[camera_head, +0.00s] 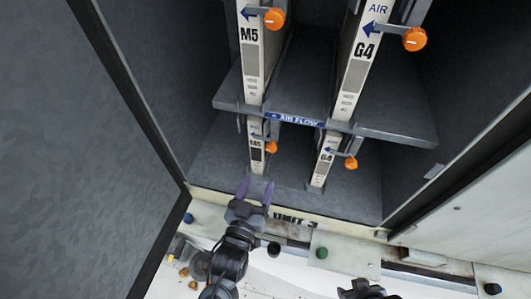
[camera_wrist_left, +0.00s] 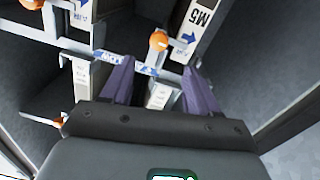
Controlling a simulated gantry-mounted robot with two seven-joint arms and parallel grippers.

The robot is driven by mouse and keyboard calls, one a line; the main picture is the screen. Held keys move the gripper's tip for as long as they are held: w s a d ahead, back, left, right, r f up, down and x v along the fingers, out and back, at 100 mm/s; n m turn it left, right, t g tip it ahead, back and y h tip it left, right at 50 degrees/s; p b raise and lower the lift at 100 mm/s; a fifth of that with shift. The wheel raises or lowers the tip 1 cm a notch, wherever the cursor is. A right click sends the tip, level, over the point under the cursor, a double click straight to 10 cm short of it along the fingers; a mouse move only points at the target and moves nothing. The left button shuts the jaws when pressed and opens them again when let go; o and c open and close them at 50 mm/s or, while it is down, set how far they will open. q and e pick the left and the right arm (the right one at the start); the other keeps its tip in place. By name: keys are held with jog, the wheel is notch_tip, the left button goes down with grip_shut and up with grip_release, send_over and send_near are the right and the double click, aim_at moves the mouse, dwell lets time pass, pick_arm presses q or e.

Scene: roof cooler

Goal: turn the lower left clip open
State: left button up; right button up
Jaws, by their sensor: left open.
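The lower left clip (camera_head: 271,147) has an orange knob on a grey arm, at the front of the lower left filter (camera_head: 257,158), beside a blue arrow pointing left. The knob sits to the right of the arrow. My left gripper (camera_head: 256,189) is open and empty, with its purple fingers pointing up into the lower bay, below the clip and apart from it. In the left wrist view the spread fingers (camera_wrist_left: 157,72) frame part of the shelf front. An orange knob (camera_wrist_left: 158,40) shows beyond them there. My right gripper (camera_head: 361,289) is cut off at the bottom edge.
The lower right filter, G4, has its own orange clip knob (camera_head: 351,163). Upper filters with clips (camera_head: 274,18) stand above the shelf (camera_head: 385,130) marked AIR FLOW. The open door (camera_head: 80,150) fills the left. The housing's front sill (camera_head: 350,226) lies below.

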aim_at(270, 150)
pick_arm(q)
jog(key=x, duration=0.3)
jog(key=p+x, duration=0.1)
jog(key=x, duration=0.7)
jog(key=shift+r+p, duration=0.3)
jog(key=shift+w, duration=0.1)
jog(key=shift+c, duration=0.4)
jog(key=c, duration=1)
